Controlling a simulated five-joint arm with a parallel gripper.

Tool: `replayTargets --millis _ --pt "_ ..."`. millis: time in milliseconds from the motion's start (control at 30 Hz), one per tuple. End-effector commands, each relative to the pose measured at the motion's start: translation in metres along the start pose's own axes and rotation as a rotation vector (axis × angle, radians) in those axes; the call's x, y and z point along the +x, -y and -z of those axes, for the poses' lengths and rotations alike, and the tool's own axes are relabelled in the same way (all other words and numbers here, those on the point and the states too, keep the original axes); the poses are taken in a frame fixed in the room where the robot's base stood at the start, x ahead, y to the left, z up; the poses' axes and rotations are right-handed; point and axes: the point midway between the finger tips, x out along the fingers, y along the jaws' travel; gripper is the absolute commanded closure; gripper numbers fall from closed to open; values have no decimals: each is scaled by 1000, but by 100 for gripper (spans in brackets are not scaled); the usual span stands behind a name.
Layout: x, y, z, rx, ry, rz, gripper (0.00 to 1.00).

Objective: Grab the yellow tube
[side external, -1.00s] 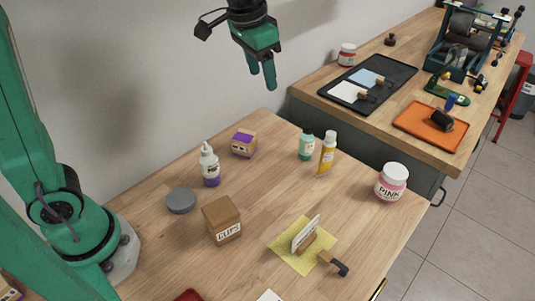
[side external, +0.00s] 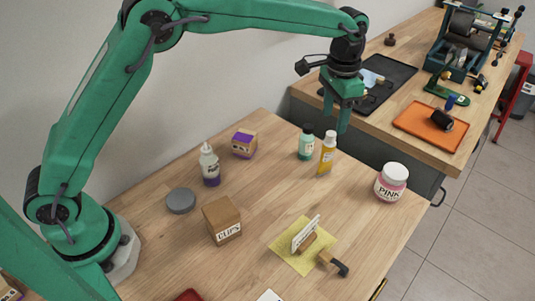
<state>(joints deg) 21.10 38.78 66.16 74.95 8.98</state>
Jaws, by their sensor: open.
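The yellow tube (side external: 327,155) stands upright on the wooden table, with a white cap on top and a pale label. My gripper (side external: 341,122) points down with its green fingers just above and slightly right of the tube's cap in the picture. The gripper is open and holds nothing. I cannot tell how far the fingertips are from the cap in depth.
A green bottle with a dark cap (side external: 306,143) stands close to the left of the tube. A pink jar (side external: 391,182) stands to the right. A brown box (side external: 222,220), a glue bottle (side external: 209,166) and a yellow sheet (side external: 290,258) are farther off. A second bench (side external: 440,150) lies behind.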

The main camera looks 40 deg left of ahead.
Motion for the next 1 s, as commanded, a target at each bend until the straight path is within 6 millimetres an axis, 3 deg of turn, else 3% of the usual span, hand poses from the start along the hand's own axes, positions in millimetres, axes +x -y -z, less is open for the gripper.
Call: replayTargets --millis 833,1000 --pt "31 0 1 2 3 0 46" --pt "46 0 1 2 5 -1 46"
